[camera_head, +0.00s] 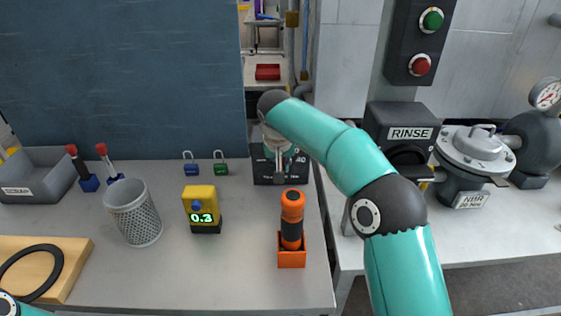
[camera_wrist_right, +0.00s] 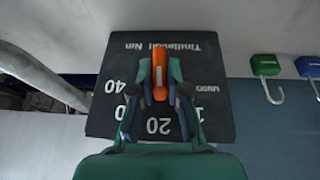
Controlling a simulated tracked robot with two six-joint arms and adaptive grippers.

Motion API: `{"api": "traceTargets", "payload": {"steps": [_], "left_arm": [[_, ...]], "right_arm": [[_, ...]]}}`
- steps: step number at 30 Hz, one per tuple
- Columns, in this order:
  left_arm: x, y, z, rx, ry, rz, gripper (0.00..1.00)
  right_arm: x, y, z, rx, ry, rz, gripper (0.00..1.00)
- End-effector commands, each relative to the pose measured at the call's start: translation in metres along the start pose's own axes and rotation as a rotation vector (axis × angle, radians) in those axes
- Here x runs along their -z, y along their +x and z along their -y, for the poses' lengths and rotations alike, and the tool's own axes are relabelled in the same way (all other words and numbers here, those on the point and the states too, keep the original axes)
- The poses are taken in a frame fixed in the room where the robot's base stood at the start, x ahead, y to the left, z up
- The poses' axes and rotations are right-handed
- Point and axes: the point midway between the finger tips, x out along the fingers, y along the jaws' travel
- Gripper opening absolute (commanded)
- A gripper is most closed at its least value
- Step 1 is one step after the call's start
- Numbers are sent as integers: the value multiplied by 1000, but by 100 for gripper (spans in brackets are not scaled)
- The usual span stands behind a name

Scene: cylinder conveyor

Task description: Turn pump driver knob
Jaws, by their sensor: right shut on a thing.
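A dark dial box with white numbers (camera_head: 302,173) stands at the back right of the grey table. The right wrist view shows its face (camera_wrist_right: 110,70) with 40, 20 and other numbers around an orange knob (camera_wrist_right: 159,64). My right gripper (camera_head: 278,176) reaches down to the box. In the right wrist view my right gripper (camera_wrist_right: 159,90) has its two fingers closed on either side of the orange knob. The knob is hidden behind the gripper in the head view. My left gripper is not in view; only a bit of that arm shows at lower left.
An orange-black tool (camera_head: 292,206) stands in an orange holder in front of the box. The RINSE unit (camera_head: 403,118) stands right.

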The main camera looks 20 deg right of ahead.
Motion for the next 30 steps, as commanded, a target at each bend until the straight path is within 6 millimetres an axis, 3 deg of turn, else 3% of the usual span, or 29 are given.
{"api": "traceTargets", "payload": {"steps": [15,30], "left_arm": [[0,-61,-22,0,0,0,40],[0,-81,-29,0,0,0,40]], "right_arm": [[1,-4,9,-325,-141,-1,0],[0,1,11,-510,-215,-5,0]]}}
